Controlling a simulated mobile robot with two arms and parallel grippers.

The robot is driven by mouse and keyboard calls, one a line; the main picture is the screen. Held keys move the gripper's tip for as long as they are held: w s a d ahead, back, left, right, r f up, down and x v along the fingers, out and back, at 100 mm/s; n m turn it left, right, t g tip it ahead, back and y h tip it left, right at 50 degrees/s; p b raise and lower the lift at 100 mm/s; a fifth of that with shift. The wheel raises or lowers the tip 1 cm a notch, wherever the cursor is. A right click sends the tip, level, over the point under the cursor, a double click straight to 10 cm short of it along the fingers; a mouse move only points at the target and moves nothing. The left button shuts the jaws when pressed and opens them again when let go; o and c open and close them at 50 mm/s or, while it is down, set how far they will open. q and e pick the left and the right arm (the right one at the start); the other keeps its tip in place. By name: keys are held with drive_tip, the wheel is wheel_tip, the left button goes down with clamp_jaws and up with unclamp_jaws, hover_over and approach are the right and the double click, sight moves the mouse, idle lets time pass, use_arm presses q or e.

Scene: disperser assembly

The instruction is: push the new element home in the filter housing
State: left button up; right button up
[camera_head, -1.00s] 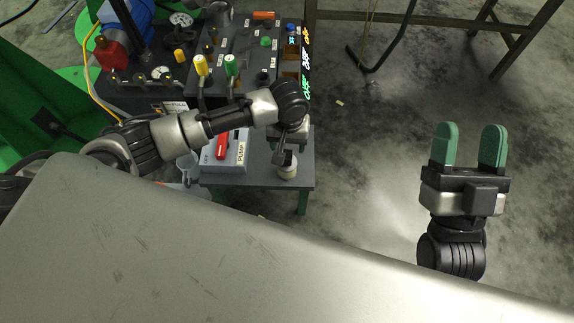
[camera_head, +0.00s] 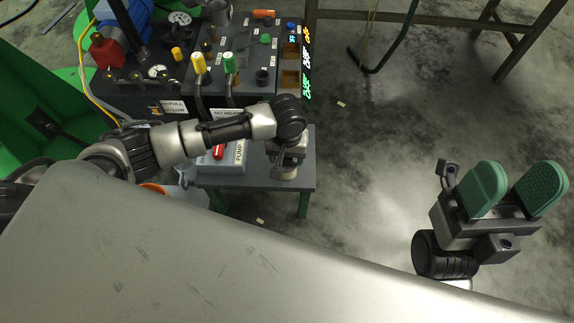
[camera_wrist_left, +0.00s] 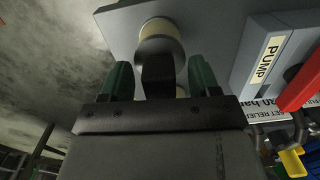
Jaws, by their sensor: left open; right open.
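A small cream cylindrical part stands on the grey side table (camera_head: 255,182). It shows best in the left wrist view (camera_wrist_left: 158,28), with a dark section in front of it. I cannot tell housing from element here. My left gripper (camera_head: 288,165) is over this part and hides most of it in the head view. In the left wrist view its two green fingers (camera_wrist_left: 160,75) are apart, one on each side of the dark section, with no clear contact. My right gripper (camera_head: 517,182) is open and empty over the floor at the right.
The PUMP box (camera_head: 236,157) with its red lever (camera_wrist_left: 300,88) stands close beside the part. Behind is a dark control panel (camera_head: 245,75) with yellow and green handles. An orange-rimmed container (camera_head: 153,187) stands left of the table. Floor to the right is clear.

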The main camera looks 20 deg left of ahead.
use_arm(q)
clamp_jaws()
drive_tip(key=shift+r, duration=0.2)
idle(0.3)
